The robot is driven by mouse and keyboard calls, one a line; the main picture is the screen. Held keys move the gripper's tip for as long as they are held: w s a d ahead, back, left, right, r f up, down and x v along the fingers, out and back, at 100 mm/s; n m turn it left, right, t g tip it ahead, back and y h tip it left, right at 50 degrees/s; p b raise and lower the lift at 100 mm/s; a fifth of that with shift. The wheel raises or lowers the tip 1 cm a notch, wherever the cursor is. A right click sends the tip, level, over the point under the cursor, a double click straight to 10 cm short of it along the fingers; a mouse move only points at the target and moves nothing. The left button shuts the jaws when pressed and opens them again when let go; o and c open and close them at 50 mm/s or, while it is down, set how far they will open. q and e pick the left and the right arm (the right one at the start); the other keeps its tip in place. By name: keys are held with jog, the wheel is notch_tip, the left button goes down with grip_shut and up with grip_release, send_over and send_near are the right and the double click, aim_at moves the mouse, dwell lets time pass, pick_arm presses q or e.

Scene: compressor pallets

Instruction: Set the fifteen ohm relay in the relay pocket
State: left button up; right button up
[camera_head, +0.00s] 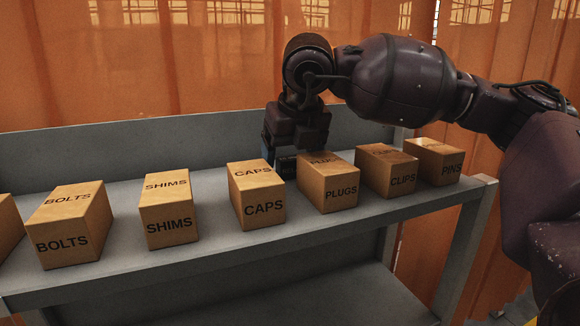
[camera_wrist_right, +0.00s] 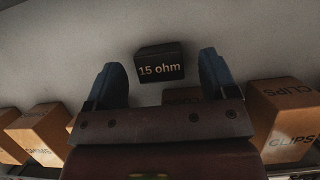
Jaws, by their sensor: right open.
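The fifteen ohm relay (camera_wrist_right: 160,66) is a small black block marked "15 ohm" in the right wrist view. It sits on the grey shelf, between and slightly ahead of my right gripper's blue fingers. My right gripper (camera_wrist_right: 158,60) is open, with a gap to the relay on each side. In the head view the right gripper (camera_head: 292,155) points down behind the CAPS and PLUGS boxes. A dark block, likely the relay (camera_head: 287,166), shows partly in the gap between those boxes. The relay pocket is not in view. My left gripper is not in view.
Cardboard boxes line the front of the shelf (camera_head: 120,225): BOLTS (camera_head: 62,243), SHIMS (camera_head: 169,227), CAPS (camera_head: 263,210), PLUGS (camera_head: 341,194), CLIPS (camera_head: 402,180) and PINS (camera_head: 450,168). The shelf's upright back panel (camera_head: 130,148) stands behind. In the wrist view, shelf surface around the relay is clear.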

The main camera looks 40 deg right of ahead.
aim_at(291, 159)
jog(key=shift+w+f, duration=0.15)
jog(key=shift+f, duration=0.25)
jog(key=c, duration=0.9)
jog(key=shift+c, duration=0.9)
notch_tip(291, 159, up, 20)
jog(key=p, duration=0.1)
